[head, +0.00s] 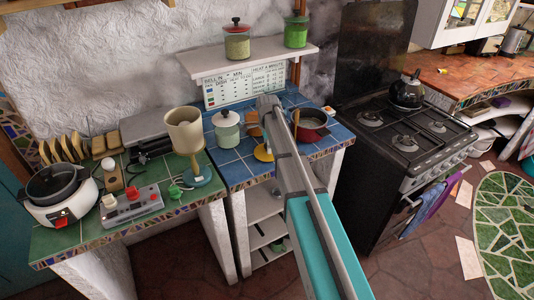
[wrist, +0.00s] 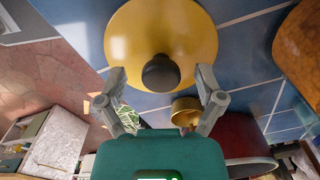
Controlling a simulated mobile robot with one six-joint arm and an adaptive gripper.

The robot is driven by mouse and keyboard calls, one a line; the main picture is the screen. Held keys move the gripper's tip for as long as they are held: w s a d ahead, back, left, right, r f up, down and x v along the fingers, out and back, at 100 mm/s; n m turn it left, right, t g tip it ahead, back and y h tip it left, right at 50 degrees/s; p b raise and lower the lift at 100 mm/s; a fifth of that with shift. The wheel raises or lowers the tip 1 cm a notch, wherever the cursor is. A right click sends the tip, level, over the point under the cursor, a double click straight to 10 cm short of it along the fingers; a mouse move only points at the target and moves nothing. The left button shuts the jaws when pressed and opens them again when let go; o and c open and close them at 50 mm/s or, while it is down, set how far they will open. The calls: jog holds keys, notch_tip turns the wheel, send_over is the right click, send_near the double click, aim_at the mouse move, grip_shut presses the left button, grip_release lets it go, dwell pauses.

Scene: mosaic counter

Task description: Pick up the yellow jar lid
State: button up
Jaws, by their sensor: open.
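The yellow jar lid (wrist: 162,25) is a round disc with a dark knob (wrist: 160,72) in the wrist view. It is over the blue tiled counter. In the head view part of the yellow lid (head: 262,153) shows just left of my arm, which hides the rest. My gripper (wrist: 160,76) is open, with one finger on each side of the knob. I see no finger touching the knob, and I cannot tell the height gap. In the head view my arm hides the gripper.
A pale green lidded jar (head: 227,130) stands left of the lid, and a red pot (head: 312,119) stands to its right. A small yellow object (wrist: 186,108) and a brown wooden object (wrist: 298,45) are close by. The black stove (head: 385,140) is farther right.

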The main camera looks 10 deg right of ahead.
grip_shut()
dwell(0.5)
jog(key=shift+r, duration=0.1)
notch_tip(320, 180, up, 3)
jog(key=p, duration=0.2)
jog(key=shift+f+p, duration=0.2)
jog(key=shift+p, duration=0.2)
jog(key=s+d+r+p, duration=0.2)
jog(key=s+r+p, duration=0.8)
jog(key=s, duration=0.3)
jog(key=shift+s, duration=0.4)
